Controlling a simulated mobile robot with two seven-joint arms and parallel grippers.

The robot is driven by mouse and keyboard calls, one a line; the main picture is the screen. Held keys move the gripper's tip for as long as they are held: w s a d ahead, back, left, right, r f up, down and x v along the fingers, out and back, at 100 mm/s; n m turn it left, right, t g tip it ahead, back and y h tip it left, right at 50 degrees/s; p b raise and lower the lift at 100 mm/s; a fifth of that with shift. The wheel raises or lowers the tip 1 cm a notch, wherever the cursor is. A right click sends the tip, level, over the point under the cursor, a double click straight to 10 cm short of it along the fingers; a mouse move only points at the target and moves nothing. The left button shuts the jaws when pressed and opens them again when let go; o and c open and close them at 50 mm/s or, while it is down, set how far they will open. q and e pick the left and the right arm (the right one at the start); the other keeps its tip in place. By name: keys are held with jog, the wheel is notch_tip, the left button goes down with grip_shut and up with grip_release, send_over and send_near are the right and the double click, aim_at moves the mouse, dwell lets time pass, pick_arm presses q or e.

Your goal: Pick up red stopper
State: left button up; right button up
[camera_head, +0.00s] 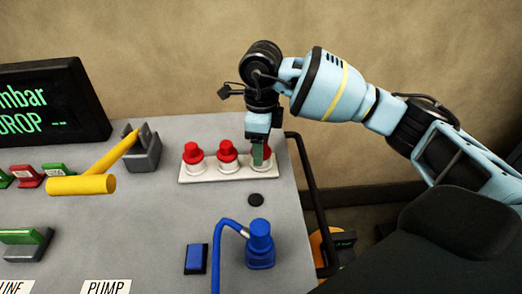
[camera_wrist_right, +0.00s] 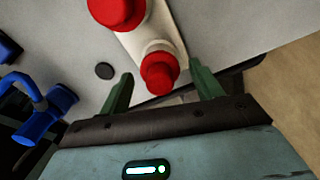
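Several red stoppers stand upright in a row on a white rack on the grey table. The left one (camera_head: 194,152) and the middle one (camera_head: 226,151) are clear of the gripper. The right one (camera_head: 258,156) is partly hidden behind my right gripper (camera_head: 261,152). In the right wrist view, that end stopper (camera_wrist_right: 159,73) sits between the two green fingers of my right gripper (camera_wrist_right: 160,92), which are apart with a gap on each side. The white rack (camera_head: 211,174) bears the stoppers. My left gripper is not in view.
A blue pump-like fitting (camera_head: 260,245) with a hose and a blue block (camera_head: 196,259) are nearer the front. A yellow lever (camera_head: 85,185) and a dark display (camera_head: 50,103) are at left. A dark rail (camera_head: 305,190) runs along the table's right edge.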

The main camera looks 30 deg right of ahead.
jog(key=c, duration=0.9)
notch_tip(320, 180, up, 9)
jog(key=shift+r, duration=0.55)
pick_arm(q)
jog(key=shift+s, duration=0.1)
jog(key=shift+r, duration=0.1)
pick_arm(e)
jog(key=shift+r, duration=0.15)
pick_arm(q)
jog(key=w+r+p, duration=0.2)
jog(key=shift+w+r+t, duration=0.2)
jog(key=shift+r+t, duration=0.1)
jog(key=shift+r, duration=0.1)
pick_arm(e)
notch_tip(320, 180, up, 3)
jog(key=shift+f, duration=0.15)
